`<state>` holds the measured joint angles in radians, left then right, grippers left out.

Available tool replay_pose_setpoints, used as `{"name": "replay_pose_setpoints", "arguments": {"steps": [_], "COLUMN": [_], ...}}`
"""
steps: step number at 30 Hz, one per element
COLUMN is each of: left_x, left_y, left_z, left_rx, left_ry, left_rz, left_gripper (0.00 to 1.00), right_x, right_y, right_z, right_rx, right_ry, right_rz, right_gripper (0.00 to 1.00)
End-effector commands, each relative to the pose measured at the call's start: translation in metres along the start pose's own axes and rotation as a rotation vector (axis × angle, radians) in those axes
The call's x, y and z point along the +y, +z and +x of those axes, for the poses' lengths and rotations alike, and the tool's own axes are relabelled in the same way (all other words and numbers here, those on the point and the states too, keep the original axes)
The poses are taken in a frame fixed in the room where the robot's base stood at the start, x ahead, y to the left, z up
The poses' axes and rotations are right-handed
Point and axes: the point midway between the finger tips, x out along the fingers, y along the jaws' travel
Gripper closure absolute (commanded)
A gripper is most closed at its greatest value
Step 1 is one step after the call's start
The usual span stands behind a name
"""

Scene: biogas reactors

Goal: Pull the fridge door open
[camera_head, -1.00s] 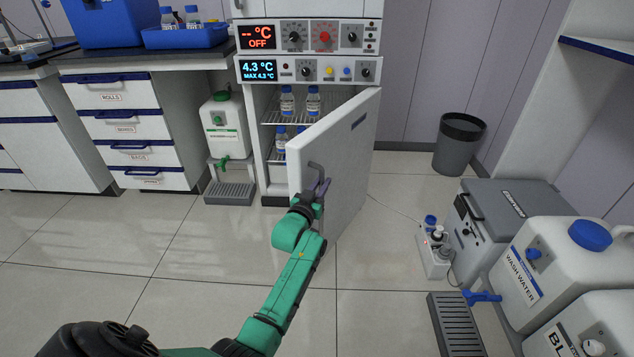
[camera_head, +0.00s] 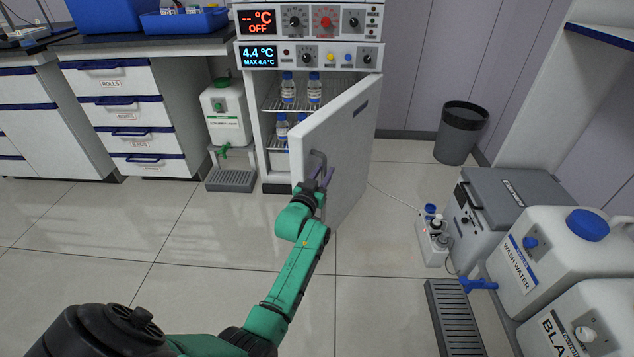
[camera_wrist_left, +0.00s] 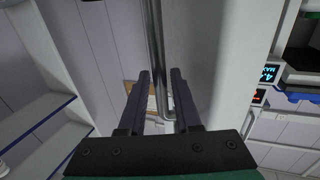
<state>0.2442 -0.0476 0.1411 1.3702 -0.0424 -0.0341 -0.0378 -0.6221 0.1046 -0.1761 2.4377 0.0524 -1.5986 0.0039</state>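The white fridge door (camera_head: 350,150) stands partly open, swung out toward me, with shelves of bottles visible behind its free edge. A grey bar handle (camera_head: 317,160) is on its outer face; it also shows in the left wrist view (camera_wrist_left: 155,45). My left gripper (camera_head: 324,178) is at the lower end of this handle. In the left wrist view its two dark fingers (camera_wrist_left: 161,75) are apart, with the handle's lower end between them and gaps showing; firm contact is not visible. My right gripper is not in view.
A drip tray and green-tapped container (camera_head: 226,120) stand left of the fridge. A grey bin (camera_head: 461,135), a cool box (camera_head: 510,195), small bottles (camera_head: 433,235) and a wash water canister (camera_head: 550,250) are at right. Floor in front is clear.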

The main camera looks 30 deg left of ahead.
Motion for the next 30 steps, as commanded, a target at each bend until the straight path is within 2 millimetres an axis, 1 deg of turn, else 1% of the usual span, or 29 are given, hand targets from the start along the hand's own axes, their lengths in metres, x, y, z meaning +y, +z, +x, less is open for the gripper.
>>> {"name": "replay_pose_setpoints", "arguments": {"steps": [5,8,12,15,18,21,28,29,30], "left_x": [0.000,0.000,0.000,0.000,0.001,0.001,0.000,0.000,0.001], "left_y": [-0.003,-0.003,-0.003,-0.003,-0.002,-0.001,-0.001,-0.001,0.000], "left_z": [-0.030,-0.054,-0.093,-0.117,-0.132,-0.139,-0.140,-0.140,-0.140], "left_rx": [-0.003,-0.004,-0.004,-0.003,-0.001,0.001,0.002,0.002,-0.002], "left_ry": [0.000,0.000,0.000,0.000,0.001,0.001,0.001,0.001,0.001], "left_rz": [0.000,0.000,-0.001,0.000,-0.001,0.000,-0.001,-0.001,0.000], "left_gripper": [0.68,0.68,0.68,0.68,0.68,0.68,0.68,0.76,0.91], "right_x": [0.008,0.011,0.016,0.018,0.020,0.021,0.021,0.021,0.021], "right_y": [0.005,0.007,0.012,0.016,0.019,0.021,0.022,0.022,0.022], "right_z": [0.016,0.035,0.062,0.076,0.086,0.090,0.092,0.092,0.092], "right_rx": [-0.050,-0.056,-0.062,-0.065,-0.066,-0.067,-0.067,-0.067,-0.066], "right_ry": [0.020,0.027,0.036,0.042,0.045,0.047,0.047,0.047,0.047], "right_rz": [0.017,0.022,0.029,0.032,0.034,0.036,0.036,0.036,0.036], "right_gripper": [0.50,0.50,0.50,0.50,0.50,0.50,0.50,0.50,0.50]}}
